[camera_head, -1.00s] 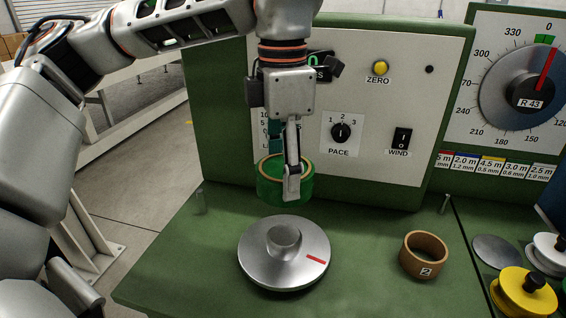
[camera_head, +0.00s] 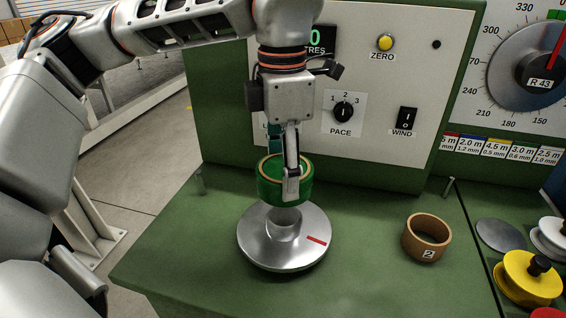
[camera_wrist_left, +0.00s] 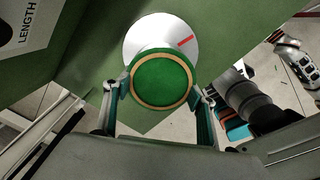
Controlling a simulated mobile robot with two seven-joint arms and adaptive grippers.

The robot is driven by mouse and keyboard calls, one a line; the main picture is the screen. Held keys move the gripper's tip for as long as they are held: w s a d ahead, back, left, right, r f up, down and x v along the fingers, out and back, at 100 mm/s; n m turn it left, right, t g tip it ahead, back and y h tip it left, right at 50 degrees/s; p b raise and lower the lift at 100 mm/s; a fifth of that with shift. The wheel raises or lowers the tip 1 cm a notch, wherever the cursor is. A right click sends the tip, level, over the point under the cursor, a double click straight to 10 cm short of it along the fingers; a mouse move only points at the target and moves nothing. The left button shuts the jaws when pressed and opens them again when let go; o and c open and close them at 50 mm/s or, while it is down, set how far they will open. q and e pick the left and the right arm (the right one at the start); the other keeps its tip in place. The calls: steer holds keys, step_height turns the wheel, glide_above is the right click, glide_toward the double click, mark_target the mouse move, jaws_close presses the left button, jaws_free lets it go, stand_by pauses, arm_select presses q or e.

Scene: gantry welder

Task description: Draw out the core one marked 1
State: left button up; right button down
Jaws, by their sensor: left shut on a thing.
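My left gripper (camera_head: 291,186) is shut on a green ring (camera_head: 270,190) with a brown rim, one finger on its near side. The wrist view shows the ring (camera_wrist_left: 160,81) between both fingers; its middle looks green. No number shows on it. The ring is above the round metal plate (camera_head: 262,246) with a raised hub and a red mark; its lower edge overlaps the hub top in the head view. I cannot tell whether they touch. A grey part at the right of the wrist view looks like my right gripper; its fingers are unclear.
A brown ring marked 2 (camera_head: 426,240) stands on the green bench (camera_head: 365,235) to the right. A yellow spool (camera_head: 530,279) and a flat grey disc (camera_head: 499,236) are further right. The control panel (camera_head: 380,75) rises behind. The bench between plate and brown ring is clear.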

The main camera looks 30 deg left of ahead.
arm_select(q)
steer(key=shift+f+b, duration=0.35)
steer(key=shift+f, duration=0.75)
